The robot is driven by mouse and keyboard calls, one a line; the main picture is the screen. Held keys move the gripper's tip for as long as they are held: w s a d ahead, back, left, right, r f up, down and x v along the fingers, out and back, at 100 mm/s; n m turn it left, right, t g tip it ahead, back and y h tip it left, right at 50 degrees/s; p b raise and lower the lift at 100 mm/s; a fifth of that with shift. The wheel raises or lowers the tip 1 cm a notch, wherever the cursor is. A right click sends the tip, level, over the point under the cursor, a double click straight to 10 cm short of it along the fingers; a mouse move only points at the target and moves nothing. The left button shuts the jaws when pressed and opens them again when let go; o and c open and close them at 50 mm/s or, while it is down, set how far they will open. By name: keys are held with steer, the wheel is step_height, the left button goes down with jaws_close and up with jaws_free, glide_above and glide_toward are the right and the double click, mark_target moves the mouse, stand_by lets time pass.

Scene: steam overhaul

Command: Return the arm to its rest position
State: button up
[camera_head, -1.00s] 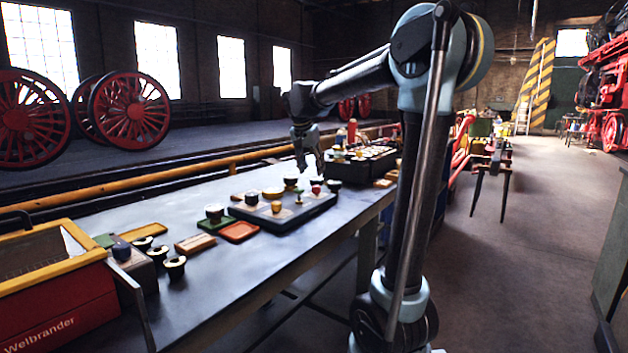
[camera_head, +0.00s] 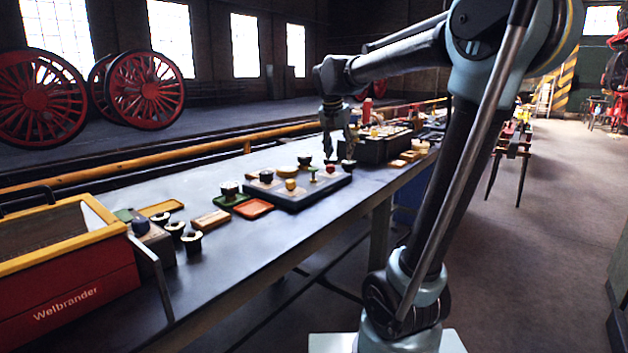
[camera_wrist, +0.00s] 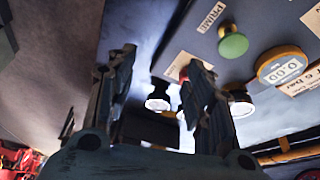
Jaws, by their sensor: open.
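My arm reaches over the workbench (camera_head: 255,258) in the head view, with its forearm nearly level and the wrist bent down. My gripper (camera_head: 337,155) points downward at the far right corner of the dark board (camera_head: 295,195). In the wrist view my gripper (camera_wrist: 160,90) shows two dark fingers spread apart with nothing held between them. A green knob (camera_wrist: 233,44) and a yellow-rimmed gauge (camera_wrist: 282,66) on the labelled board lie to the right of the fingers. A dark fitting with a bright face (camera_wrist: 158,97) shows beyond the gap between the fingers.
A red toolbox (camera_head: 75,290) with a yellow rim stands at the bench's near left end. Several small black parts (camera_head: 175,228), a green tray (camera_head: 229,200) and an orange tray (camera_head: 254,208) lie nearby. A black crate (camera_head: 385,148) stands behind my gripper. Open floor lies right.

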steer(key=s+d+f+n+y, duration=0.1)
steer(key=s+d+f, duration=0.4)
steer(key=s+f, duration=0.7)
steer(key=s+d+f+n+g+y, duration=0.1)
steer(key=s+d+f+n, duration=0.3)
steer(key=s+f, duration=0.9)
steer(key=s+d, duration=0.1)
steer(key=s, duration=0.3)
steer(key=shift+s, duration=0.15)
